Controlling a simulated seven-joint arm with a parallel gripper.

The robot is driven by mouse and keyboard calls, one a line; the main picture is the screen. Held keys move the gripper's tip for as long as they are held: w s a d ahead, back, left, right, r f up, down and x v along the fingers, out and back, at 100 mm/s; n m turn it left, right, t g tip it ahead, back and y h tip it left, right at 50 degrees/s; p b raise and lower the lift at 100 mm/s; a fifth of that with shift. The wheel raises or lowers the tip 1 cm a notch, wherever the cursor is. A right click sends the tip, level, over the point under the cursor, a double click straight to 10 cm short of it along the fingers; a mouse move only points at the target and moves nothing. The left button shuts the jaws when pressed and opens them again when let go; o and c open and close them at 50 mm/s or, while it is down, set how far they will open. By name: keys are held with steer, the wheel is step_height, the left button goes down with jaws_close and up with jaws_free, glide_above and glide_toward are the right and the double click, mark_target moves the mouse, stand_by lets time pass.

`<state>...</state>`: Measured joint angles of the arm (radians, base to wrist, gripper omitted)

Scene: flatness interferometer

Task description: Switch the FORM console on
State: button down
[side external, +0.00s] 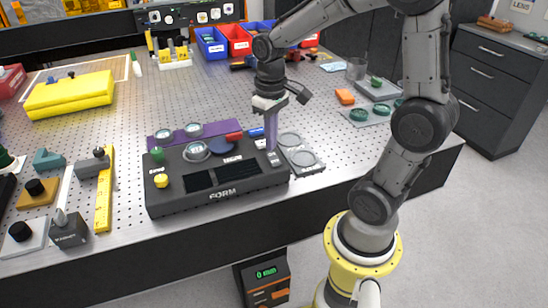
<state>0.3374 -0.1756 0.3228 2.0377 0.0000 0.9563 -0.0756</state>
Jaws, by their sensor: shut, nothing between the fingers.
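The FORM console (215,186) is a dark box at the front edge of the perforated metal table. Its top carries a green knob, a yellow knob, two dark panels, lens-like discs and small light switches or keys at the right end. My gripper (271,148) points down over the right end of the console, with its purple-tinted fingers together and empty. The fingertips are at or just above the small light-coloured keys (273,158); I cannot tell whether they touch. The fingers partly hide that corner, and I cannot read whether the console is on.
A grey tray with round recesses (303,160) lies right beside the console. A yellow ruler (104,190) and small knobbed fixtures lie to the left. A yellow case (70,95), blue bin (211,44) and red bin (236,41) stand farther back. The middle of the table is mostly clear.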

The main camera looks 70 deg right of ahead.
mark_target(270, 155)
steer(key=shift+f, duration=0.95)
stand_by(0.5)
steer(key=shift+r, duration=3.55)
steer(key=shift+a+r, duration=0.1)
steer(key=shift+a, duration=0.15)
steer(key=s+a+r+n+t, duration=0.2)
steer(key=s+a+t, duration=0.3)
steer(key=s+a, duration=0.3)
steer(key=shift+s+a+n+t, duration=0.35)
steer(key=shift+s+n, duration=0.15)
steer(key=shift+s, duration=0.4)
